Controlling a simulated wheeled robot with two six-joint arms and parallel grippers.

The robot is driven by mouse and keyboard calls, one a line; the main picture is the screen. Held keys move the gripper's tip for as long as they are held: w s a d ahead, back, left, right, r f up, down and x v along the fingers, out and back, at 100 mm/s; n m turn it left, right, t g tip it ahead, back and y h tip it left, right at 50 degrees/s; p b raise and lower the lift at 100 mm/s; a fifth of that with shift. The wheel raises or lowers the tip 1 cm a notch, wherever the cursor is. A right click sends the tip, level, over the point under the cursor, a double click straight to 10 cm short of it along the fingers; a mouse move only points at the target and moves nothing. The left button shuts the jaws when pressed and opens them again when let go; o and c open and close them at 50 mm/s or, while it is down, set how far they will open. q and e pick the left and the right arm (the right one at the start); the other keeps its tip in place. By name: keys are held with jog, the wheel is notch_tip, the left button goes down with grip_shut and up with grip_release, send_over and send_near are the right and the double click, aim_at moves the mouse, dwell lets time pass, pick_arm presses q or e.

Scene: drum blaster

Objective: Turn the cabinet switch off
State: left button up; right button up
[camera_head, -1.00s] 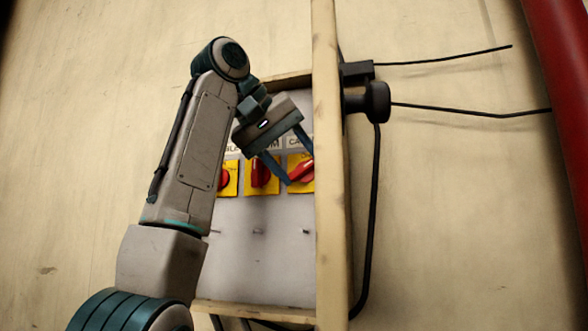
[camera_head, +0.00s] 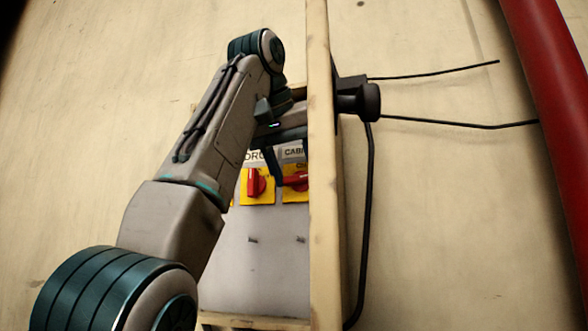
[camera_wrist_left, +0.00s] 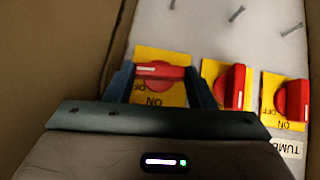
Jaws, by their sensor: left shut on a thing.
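The cabinet switch (camera_head: 296,180) is a red knob on a yellow plate, under a label that starts "CABI", at the right of the panel in the head view. Its handle lies near level, crosswise to its neighbours' handles. My left gripper (camera_head: 290,172) is shut on this knob. The wooden side board hides part of the gripper and plate. My right gripper is not in view.
A second red switch (camera_head: 256,184) stands left of it; the wrist view shows another red switch (camera_wrist_left: 294,100) farther along. The box's wooden side board (camera_head: 320,230) rises close beside the gripper. Black cables (camera_head: 365,220) and a red pipe (camera_head: 550,90) lie to the right.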

pick_arm(q)
jog(key=shift+r, duration=0.15)
jog(key=o, duration=1)
jog(key=shift+a, duration=0.1)
